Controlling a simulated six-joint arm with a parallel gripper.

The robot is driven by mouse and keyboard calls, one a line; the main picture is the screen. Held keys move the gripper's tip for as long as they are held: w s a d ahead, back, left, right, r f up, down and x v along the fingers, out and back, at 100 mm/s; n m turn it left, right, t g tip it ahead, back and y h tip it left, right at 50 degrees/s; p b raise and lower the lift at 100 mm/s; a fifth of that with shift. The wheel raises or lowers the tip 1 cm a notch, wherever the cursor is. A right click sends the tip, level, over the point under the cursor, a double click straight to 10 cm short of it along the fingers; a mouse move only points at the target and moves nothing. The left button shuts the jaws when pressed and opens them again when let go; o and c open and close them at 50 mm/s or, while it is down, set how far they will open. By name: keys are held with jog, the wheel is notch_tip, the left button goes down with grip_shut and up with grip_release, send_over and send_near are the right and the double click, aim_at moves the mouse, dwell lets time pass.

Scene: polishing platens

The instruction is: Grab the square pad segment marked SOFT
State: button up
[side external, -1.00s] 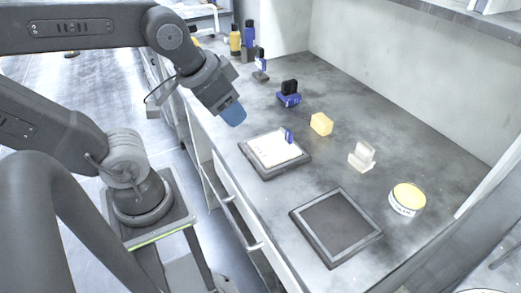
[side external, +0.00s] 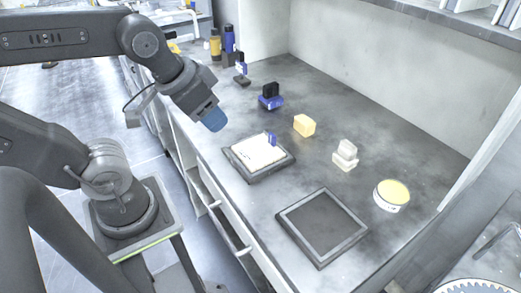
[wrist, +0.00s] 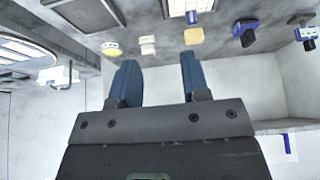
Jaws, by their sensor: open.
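I cannot read the word SOFT on anything in these frames. A cream pad (side external: 252,154), with fine marks too small to read, lies on a dark square platen (side external: 279,168). A small blue piece (side external: 271,139) stands at the pad's far edge. The pad also shows at the top of the wrist view (wrist: 187,7). My gripper (side external: 213,118) is above and left of the pad in the side view, near the bench edge. In the wrist view, its two blue fingers (wrist: 156,75) are apart with nothing between them.
A dark framed platen (side external: 318,263) lies nearer the camera, empty. A yellow block (side external: 304,125), a pale stacked piece (side external: 345,155), a round yellow-topped tin (side external: 391,195) and a black-and-blue piece (side external: 270,97) stand behind. Bottles (side external: 215,43) stand at the far end. A wall backs the bench.

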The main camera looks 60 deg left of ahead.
jog(key=n+g, duration=0.6)
jog(key=n, duration=1.2)
send_over(273, 135)
notch_tip(273, 135, down, 5)
notch_tip(273, 135, down, 13)
jog(key=shift+a+f, duration=0.1)
jog(key=shift+f, duration=0.1)
jog(key=shift+c, duration=0.3)
grip_shut()
